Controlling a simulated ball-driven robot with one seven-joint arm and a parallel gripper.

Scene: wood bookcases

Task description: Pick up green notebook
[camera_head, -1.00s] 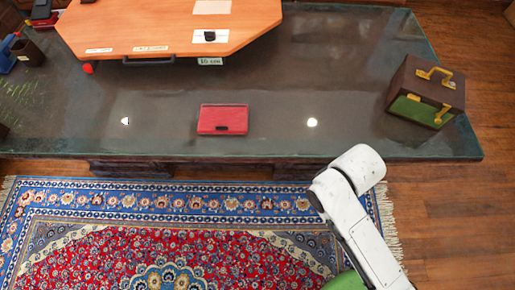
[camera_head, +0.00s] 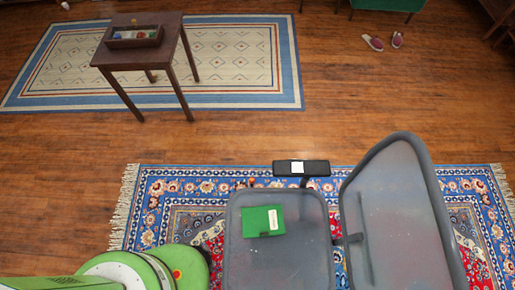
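A green notebook (camera_head: 257,221) with a white label lies flat on the seat of a grey chair (camera_head: 277,270), in the lower middle of the head view. It sits on the left half of the seat, near the far edge. Its surface is uncovered. Green and white parts of my own body fill the lower left corner, left of the chair. My gripper is not in view, so its state does not show.
A patterned rug (camera_head: 155,205) lies beneath. A small table (camera_head: 170,48) with a tray of items stands upper left. Wooden floor (camera_head: 330,120) is open beyond the chair.

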